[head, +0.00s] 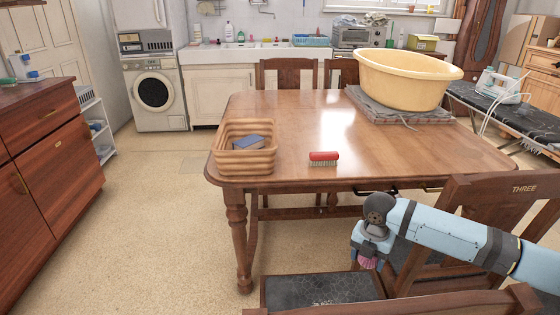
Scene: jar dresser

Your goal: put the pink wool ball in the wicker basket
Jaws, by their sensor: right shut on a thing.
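The wicker basket (238,164) stands on the near left corner of the wooden table, with a blue item inside. My right gripper (367,256) points down over the dark seat of a chair, in front of the table and below its top. It is shut on the pink wool ball (367,263), of which only a small part shows beneath the fingers. The basket is up and to the left of the gripper. My left gripper is not in view.
A red brush (323,157) lies on the table (290,125) right of the basket. A large yellow tub (405,78) stands on folded cloth at the back right. Chairs (462,235) crowd my right arm. The table's middle is clear.

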